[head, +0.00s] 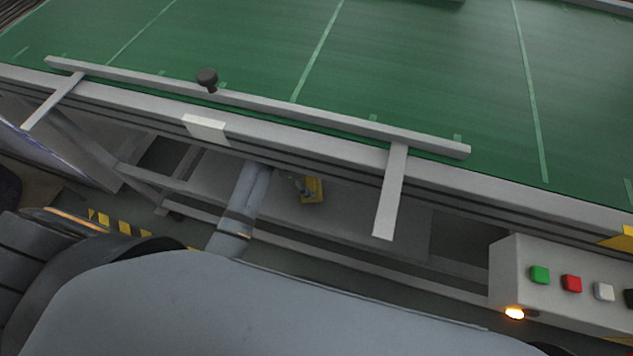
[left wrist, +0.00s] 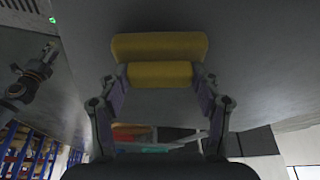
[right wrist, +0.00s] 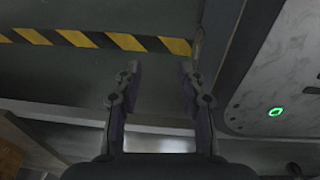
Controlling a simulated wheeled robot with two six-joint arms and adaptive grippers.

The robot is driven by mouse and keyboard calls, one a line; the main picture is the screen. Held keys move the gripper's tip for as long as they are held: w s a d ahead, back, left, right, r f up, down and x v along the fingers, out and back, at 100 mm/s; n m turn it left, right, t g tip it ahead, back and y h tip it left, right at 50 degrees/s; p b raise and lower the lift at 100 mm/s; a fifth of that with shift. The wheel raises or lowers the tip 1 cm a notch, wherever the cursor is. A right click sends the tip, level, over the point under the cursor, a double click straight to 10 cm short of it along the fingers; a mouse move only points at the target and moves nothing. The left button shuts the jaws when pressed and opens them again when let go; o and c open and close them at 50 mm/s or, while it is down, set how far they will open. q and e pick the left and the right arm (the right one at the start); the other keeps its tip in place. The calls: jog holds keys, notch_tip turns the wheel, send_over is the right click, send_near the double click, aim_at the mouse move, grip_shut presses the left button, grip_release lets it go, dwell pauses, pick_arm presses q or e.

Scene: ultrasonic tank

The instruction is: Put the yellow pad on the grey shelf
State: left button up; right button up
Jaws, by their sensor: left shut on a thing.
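The yellow pad (head: 314,189) is under the conveyor in the head view. In the left wrist view the pad (left wrist: 160,46) sits between the fingertips. My left gripper (head: 303,188) is shut on it; it also shows in the left wrist view (left wrist: 157,88). The grey shelf (head: 350,213) is a flat plate below the conveyor, behind the pad in the head view. Whether the pad touches the shelf I cannot tell. My right gripper (right wrist: 158,88) is open and empty in the right wrist view.
The green conveyor belt (head: 420,80) and its side rail (head: 270,103) lie above the shelf. A bracket (head: 390,195) hangs down right of the pad. A control box (head: 555,285) with buttons stands at the right. Yellow-black floor tape (right wrist: 100,41) shows in the right wrist view.

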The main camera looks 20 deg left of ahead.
pick_arm(q)
jog(key=shift+s+a+f, duration=0.1)
jog(key=shift+a+f, duration=0.3)
jog(key=shift+a, duration=0.05)
jog(key=shift+s+a, duration=0.2)
jog(key=shift+a, duration=0.05)
jog(key=o, duration=1)
jog(key=shift+d+f, duration=0.1)
jog(key=shift+d, duration=0.05)
jog(key=shift+c, duration=0.2)
jog(key=shift+o, duration=1.3)
jog(key=shift+w, duration=0.1)
jog(key=shift+o, duration=0.8)
pick_arm(e)
jog(key=shift+w+a+f, duration=0.1)
jog(key=shift+w+a, duration=0.05)
jog(key=shift+w, duration=0.4)
jog(key=shift+w+d, duration=0.1)
jog(key=shift+d, duration=0.1)
